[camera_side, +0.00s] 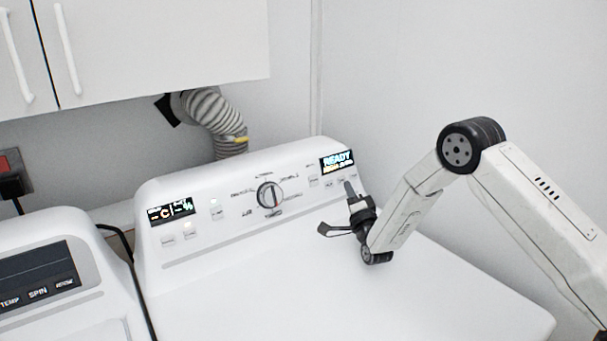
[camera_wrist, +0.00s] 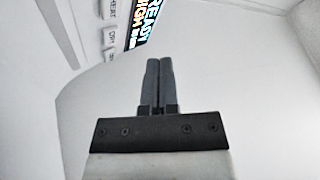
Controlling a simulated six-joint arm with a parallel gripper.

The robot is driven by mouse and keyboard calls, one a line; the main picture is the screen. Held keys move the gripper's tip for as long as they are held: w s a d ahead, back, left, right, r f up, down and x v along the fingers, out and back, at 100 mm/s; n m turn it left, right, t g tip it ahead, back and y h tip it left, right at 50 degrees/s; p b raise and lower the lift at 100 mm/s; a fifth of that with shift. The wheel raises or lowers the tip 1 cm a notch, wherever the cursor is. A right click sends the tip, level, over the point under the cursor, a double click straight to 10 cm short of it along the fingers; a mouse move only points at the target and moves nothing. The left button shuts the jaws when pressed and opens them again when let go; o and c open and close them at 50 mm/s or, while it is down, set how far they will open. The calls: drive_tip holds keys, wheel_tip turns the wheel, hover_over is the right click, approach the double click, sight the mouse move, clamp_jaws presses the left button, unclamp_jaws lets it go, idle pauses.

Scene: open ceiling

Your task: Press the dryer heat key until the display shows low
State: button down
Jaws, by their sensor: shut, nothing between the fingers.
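The dryer display (camera_side: 337,162) is lit at the right end of the dryer's back panel and reads READY. In the wrist view the same display (camera_wrist: 146,22) reads READY with HIGH beneath it, turned sideways and cut off at the top. The heat key (camera_wrist: 111,12) is a pale key labelled HEAT at the top edge of the wrist view, beside the display. My gripper (camera_side: 349,188) is shut and empty, with its fingertips near the right end of the key row below the display. In the wrist view my gripper (camera_wrist: 158,62) has its two fingers together, pointing toward the panel, apart from the heat key.
A DRY key (camera_wrist: 110,36) sits beside the heat key. The panel also has a round dial (camera_side: 270,195) and a second display (camera_side: 171,211) at left. A washer (camera_side: 45,275) stands left, cabinets (camera_side: 150,45) hang above. The dryer top (camera_side: 300,285) is clear.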

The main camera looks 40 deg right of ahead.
sight(329, 185)
drive_tip(key=shift+s, duration=0.1)
drive_tip(key=s, duration=0.1)
drive_tip(key=s+r, duration=0.1)
drive_tip(key=s, duration=0.1)
drive_tip(key=shift+s+r, duration=0.15)
drive_tip(key=shift+s, duration=0.05)
idle(0.3)
drive_tip(key=shift+w, duration=0.15)
drive_tip(key=w+f, duration=0.3)
drive_tip(key=w, duration=0.5)
idle(0.6)
drive_tip(key=shift+w+f, duration=0.3)
drive_tip(key=shift+w, duration=0.5)
idle(3.0)
drive_tip(key=shift+s, duration=0.1)
idle(0.3)
drive_tip(key=shift+s+r, duration=0.35)
drive_tip(key=shift+s, duration=0.35)
drive_tip(key=shift+s, duration=0.15)
